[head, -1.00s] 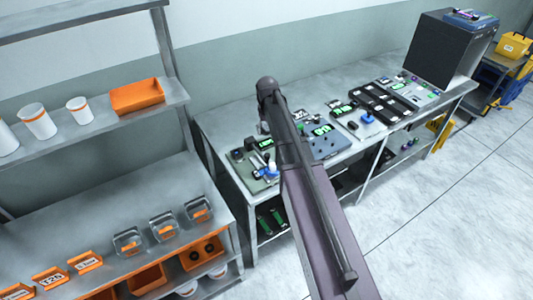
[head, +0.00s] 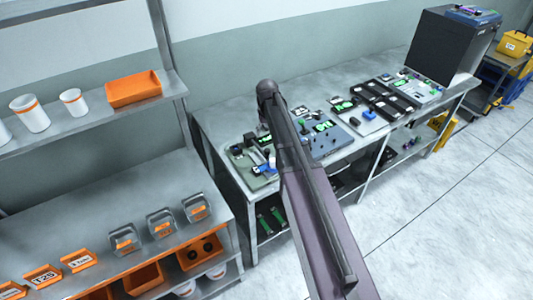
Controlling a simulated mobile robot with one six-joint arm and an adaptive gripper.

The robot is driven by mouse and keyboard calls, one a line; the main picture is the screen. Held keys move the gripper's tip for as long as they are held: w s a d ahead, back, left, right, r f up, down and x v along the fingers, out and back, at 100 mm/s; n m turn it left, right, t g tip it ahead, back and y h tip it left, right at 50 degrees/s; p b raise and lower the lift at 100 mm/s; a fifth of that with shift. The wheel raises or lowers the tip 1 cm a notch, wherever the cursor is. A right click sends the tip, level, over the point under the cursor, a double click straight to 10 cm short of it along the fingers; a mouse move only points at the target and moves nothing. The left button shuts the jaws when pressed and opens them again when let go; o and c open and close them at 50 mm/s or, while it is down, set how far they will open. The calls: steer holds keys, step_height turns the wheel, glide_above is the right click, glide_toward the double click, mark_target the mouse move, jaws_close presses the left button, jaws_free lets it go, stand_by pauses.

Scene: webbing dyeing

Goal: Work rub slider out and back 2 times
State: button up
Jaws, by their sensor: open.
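A grey-green bench device (head: 257,182) stands at the near left end of the long workbench. It carries a small blue part (head: 262,169) and a white upright piece (head: 272,162). The blue part may be the rub slider, but it is too small to tell. My arm (head: 300,170) reaches up from the lower right and crosses in front of the bench, covering the right side of this device. My gripper is hidden behind the arm, so its place relative to the slider does not show.
The workbench (head: 225,115) holds several instruments with green displays, a blue-grey panel (head: 333,137) and a black tray (head: 383,98). A dark cabinet (head: 440,48) stands at its far end. A shelf unit (head: 70,218) with orange bins is at left.

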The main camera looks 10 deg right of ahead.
mark_target(267, 149)
steer(key=shift+f+b, duration=4.5)
steer(key=shift+f, duration=0.3)
jaws_close()
